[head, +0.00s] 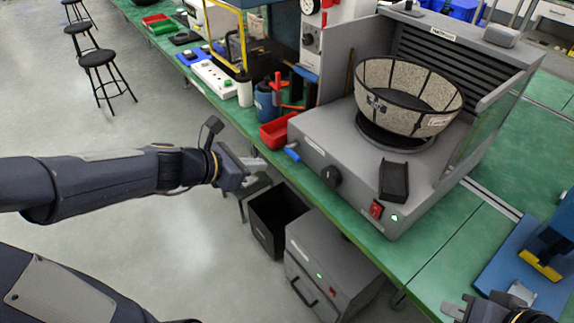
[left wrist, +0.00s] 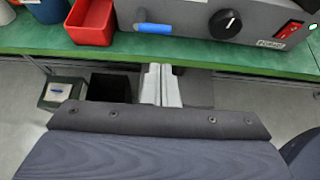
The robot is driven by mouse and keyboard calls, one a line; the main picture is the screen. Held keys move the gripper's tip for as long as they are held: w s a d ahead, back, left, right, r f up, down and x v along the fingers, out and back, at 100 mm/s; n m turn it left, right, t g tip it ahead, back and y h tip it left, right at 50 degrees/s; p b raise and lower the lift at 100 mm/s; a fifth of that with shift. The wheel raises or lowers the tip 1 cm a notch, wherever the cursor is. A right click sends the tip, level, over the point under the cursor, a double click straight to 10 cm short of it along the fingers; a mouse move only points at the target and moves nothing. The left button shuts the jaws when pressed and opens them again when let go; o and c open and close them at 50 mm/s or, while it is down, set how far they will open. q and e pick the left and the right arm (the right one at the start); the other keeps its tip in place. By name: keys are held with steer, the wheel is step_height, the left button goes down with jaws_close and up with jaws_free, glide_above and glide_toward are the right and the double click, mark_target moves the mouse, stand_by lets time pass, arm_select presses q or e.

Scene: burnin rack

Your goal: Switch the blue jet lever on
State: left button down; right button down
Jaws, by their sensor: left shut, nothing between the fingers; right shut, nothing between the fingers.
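The blue jet lever (head: 292,154) sticks out from the left part of the front face of a grey machine (head: 345,180). My right gripper (head: 520,290) is partly in view at the bottom right, away from the machine, shut and empty.
A black knob (head: 331,176) and red switch (head: 376,209) sit right of the lever on the machine's front. A red bin (head: 277,132) stands close on the left. A speckled bowl (head: 408,98) sits on top. Below the bench are a black bin (head: 275,218) and grey box (head: 325,268).

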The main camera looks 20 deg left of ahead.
arm_select(q)
steer(key=shift+b+x, duration=1.75)
steer(key=shift+x, duration=3.2)
steer(key=shift+d+r, duration=0.1)
steer(key=shift+r, duration=0.05)
steer(key=shift+r+h+p, duration=0.1)
steer(key=shift+h+p, duration=0.2)
steer(key=shift+p, duration=0.45)
